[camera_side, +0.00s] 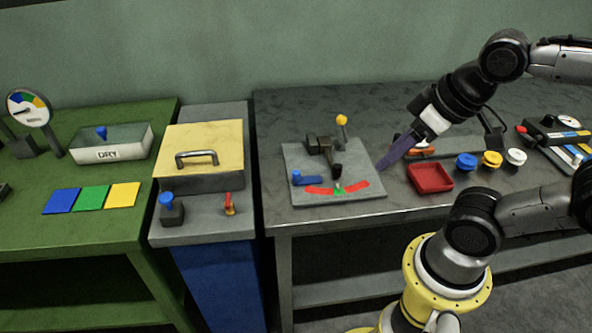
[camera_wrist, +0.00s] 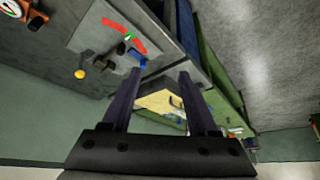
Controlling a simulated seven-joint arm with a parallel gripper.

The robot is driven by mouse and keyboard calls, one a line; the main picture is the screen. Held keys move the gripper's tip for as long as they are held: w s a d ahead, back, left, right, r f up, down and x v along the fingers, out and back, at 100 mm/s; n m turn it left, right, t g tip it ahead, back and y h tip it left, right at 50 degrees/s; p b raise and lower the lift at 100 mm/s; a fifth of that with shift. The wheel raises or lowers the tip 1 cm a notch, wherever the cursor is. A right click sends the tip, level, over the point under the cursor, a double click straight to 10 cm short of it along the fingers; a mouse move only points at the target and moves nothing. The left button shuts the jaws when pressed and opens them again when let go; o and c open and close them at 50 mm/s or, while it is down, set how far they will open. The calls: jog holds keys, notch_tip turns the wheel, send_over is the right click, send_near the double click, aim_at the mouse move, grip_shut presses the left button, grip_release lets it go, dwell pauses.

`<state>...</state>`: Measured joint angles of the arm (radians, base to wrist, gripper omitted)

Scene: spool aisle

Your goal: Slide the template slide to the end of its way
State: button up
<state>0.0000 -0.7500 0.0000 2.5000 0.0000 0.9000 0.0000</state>
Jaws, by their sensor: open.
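My gripper (camera_side: 384,166) hangs above the right edge of a grey plate on the grey table, with dark purple fingers. In the wrist view my gripper (camera_wrist: 161,76) has its two fingers apart with nothing between them. The plate (camera_side: 297,157) bears a blue block (camera_side: 309,178) at its front left, a dark lever (camera_side: 328,154), a red arc with a green middle and a yellow knob (camera_side: 341,120) at the back. The blue block also shows near the left fingertip in the wrist view (camera_wrist: 137,58). I cannot tell for sure which part is the template slide.
A red tray (camera_side: 430,189) and blue, yellow and white spools (camera_side: 491,160) stand right of the plate. A dark device with coloured strips (camera_side: 556,137) lies farther right. A yellow-topped box with a handle (camera_side: 202,143) stands left, beside a green table (camera_side: 105,225).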

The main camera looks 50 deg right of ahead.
jog(key=shift+c, duration=1.1)
jog(key=shift+s+n, duration=0.3)
jog(key=shift+c, duration=1.2)
jog(key=shift+n, duration=0.4)
jog(key=r, duration=0.1)
jog(key=w+r, duration=0.1)
jog(key=r, duration=0.2)
jog(key=shift+w+d, duration=0.2)
jog(key=shift+d, duration=0.05)
grip_shut()
jog(key=w+r+n+g+h, duration=0.1)
jog(key=w+r+n+g, duration=0.15)
jog(key=w, duration=0.65)
jog(key=w+r+n+g, duration=0.1)
jog(key=w+r+g, duration=0.15)
jog(key=w, duration=0.65)
jog(key=w+f+g, duration=0.2)
jog(key=w+f, duration=0.6)
jog(key=w, duration=0.4)
jog(key=w+f+n+g+h, duration=0.1)
jog(key=w+f+g, duration=0.1)
jog(key=f, duration=1.1)
jog(key=shift+w+a, duration=0.45)
jog(key=shift+w, duration=0.45)
